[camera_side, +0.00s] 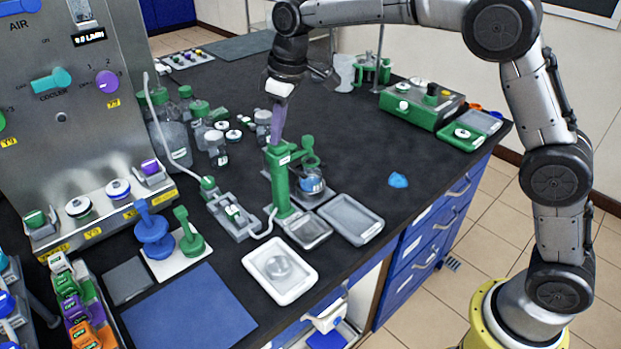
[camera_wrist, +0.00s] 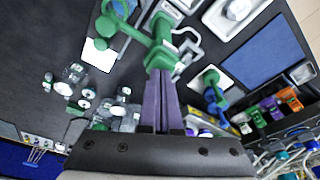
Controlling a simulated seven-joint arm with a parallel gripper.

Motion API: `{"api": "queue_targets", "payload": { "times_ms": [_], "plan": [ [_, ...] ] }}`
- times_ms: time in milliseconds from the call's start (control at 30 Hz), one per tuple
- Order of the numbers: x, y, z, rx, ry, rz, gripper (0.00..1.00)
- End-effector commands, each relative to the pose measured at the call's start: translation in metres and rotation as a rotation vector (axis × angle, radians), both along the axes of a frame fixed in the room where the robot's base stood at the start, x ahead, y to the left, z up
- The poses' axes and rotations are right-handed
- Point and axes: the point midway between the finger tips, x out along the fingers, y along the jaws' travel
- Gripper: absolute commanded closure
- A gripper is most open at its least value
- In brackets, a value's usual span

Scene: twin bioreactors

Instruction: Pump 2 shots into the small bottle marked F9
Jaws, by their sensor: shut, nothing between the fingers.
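A green pump stand (camera_side: 281,185) rises from the bench in the middle of the side view. It also shows in the wrist view (camera_wrist: 160,58). A small clear bottle with blue contents (camera_side: 312,181) stands beside the green column, under its green side arm. I cannot read an F9 mark on it. My gripper (camera_side: 276,142) points down with purple fingers shut and empty. Its tips are at the top of the green column; I cannot tell whether they touch it. In the wrist view the shut fingers (camera_wrist: 159,76) reach toward the green pump head.
Several capped bottles (camera_side: 215,143) stand left of the pump. A green box (camera_side: 421,104) stands at the back right.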

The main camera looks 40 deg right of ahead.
Motion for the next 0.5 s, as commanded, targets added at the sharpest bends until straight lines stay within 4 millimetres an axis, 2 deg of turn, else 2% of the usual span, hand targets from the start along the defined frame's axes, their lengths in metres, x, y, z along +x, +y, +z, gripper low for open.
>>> {"api": "queue_targets", "payload": {
  "times_ms": [133, 500],
  "plan": [
    [0.000, 0.000, 0.002, -0.002, 0.005, 0.000, 1.00],
    [0.000, 0.000, 0.025, -0.001, 0.003, 0.000, 1.00]
  ]
}}
